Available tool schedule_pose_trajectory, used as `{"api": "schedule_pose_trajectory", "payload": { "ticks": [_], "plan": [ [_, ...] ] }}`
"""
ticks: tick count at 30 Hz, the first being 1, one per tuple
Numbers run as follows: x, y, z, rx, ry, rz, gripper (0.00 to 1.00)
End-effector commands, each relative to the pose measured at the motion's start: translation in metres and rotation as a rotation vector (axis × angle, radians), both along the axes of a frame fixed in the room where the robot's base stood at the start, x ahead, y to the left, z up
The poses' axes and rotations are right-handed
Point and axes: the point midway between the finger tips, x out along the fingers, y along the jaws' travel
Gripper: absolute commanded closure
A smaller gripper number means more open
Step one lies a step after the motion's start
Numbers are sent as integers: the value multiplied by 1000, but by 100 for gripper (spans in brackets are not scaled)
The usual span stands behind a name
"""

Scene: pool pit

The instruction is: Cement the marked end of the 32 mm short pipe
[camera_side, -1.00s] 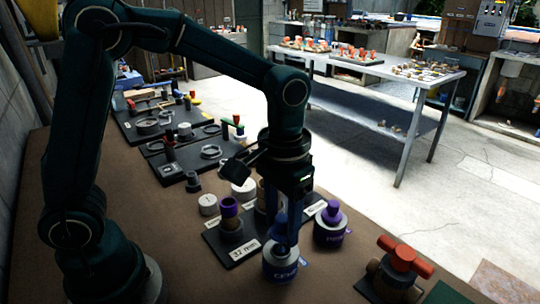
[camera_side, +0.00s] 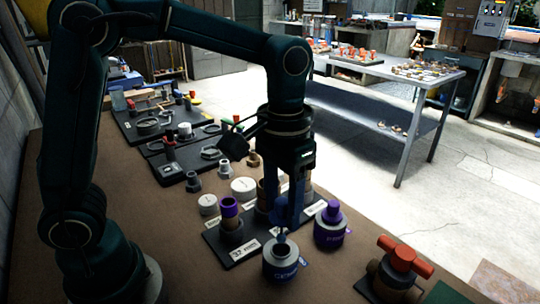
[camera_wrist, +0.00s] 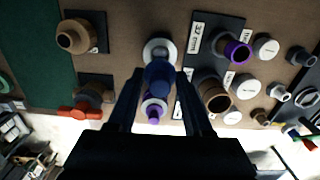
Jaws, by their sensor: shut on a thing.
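The 32 mm short pipe (camera_side: 229,213) stands upright at the left of a black holder, its upper end banded purple. In the wrist view its purple end (camera_wrist: 236,52) faces the camera beside the 32 mm label. The grey cement can (camera_side: 282,264) stands open in front of the holder. My gripper (camera_side: 284,228) is just above the can, shut on the blue cement cap (camera_wrist: 160,76). Whether the applicator below the cap is clear of the can's mouth is hard to tell. The purple-capped primer can (camera_side: 331,228) stands to the right.
The holder (camera_side: 221,250) carries brown pipe pieces (camera_wrist: 213,94) beside the purple-ended one. White caps (camera_side: 243,187) stand behind it. A red-handled valve (camera_side: 400,254) stands at front right. Fitting trays (camera_side: 190,170) lie farther back. Bench left of the holder is clear.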

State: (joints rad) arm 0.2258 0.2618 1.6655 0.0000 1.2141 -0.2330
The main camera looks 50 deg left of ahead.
Motion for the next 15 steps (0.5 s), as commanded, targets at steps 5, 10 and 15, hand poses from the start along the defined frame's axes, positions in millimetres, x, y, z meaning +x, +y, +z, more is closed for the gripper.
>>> {"api": "schedule_pose_trajectory", "payload": {
  "ticks": [5,10,15],
  "plan": [
    [-13,7,0,0,-2,79,85],
    [-33,48,16,-2,-7,339,85],
    [-53,86,31,-1,-6,591,85]
  ]
}}
